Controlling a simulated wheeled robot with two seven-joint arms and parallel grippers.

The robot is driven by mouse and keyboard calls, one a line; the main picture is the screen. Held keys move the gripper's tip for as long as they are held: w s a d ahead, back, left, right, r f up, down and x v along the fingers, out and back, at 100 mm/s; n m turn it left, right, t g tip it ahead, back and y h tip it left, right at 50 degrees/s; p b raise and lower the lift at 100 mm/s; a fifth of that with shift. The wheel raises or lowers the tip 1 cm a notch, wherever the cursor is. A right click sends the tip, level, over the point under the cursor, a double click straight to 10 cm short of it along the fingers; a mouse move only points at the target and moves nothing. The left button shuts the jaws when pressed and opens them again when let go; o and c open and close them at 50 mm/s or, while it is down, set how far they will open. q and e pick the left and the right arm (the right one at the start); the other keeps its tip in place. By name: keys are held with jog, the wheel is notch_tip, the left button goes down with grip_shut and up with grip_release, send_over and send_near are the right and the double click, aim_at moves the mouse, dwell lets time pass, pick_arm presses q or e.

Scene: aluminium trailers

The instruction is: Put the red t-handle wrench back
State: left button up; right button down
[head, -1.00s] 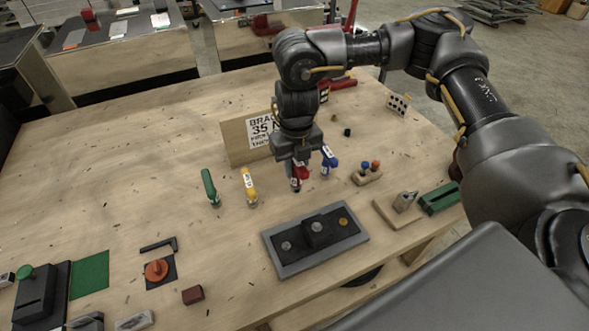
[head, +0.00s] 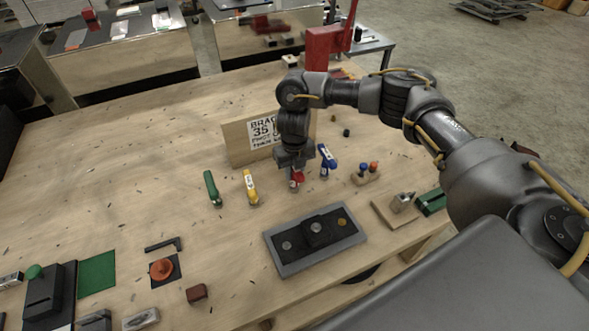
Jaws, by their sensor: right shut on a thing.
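The red t-handle wrench (head: 297,177) is upright under my right gripper (head: 295,168), which is shut on its handle. It is in a row between the yellow t-handle (head: 250,184) and the blue t-handle (head: 327,158). The green t-handle (head: 211,186) is at the row's left end. The gripper hides the top of the red wrench. I cannot tell whether its lower end is seated or just above the table. My left gripper is not in view.
A wooden board with a printed sign (head: 262,133) stands behind the row. A grey tray with a black block (head: 282,266) lies in front. A small wooden holder with blue and red knobs (head: 366,178) is at the right. The table left of the green handle is clear.

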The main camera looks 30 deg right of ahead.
jog(key=shift+f, duration=0.1)
jog(key=c, duration=1.6)
grip_release()
jog(key=shift+f, duration=0.15)
jog(key=o, duration=0.5)
jog(key=shift+c, duration=0.2)
jog(key=shift+r, duration=0.65)
notch_tip(320, 180, up, 11)
jog(key=shift+r+b, duration=0.1)
jog(key=shift+b, duration=0.95)
